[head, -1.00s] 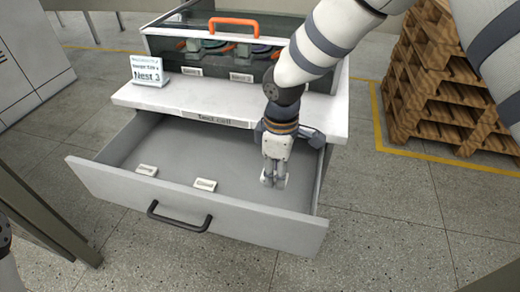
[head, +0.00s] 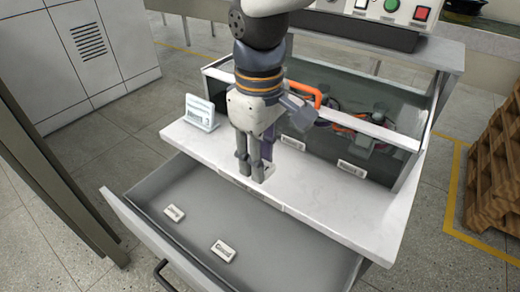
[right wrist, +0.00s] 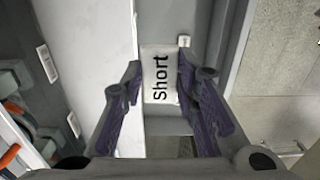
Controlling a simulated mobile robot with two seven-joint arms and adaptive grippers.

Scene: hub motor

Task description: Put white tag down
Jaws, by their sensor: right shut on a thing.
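My right gripper (head: 254,176) is shut on a white tag (right wrist: 160,75) reading "Short", seen between the fingers in the right wrist view. In the head view the gripper points down at the front part of the white worktop (head: 330,200), and a small piece of the tag (head: 269,171) shows at its fingertips. I cannot tell whether the tag touches the surface. Two other white tags, a left one (head: 174,213) and a right one (head: 223,250), lie in the open grey drawer (head: 190,235). My left gripper is not in view.
A white sign (head: 200,112) stands at the worktop's left end. The worktop's right part is clear. Wooden pallets (head: 495,170) stand at the right.

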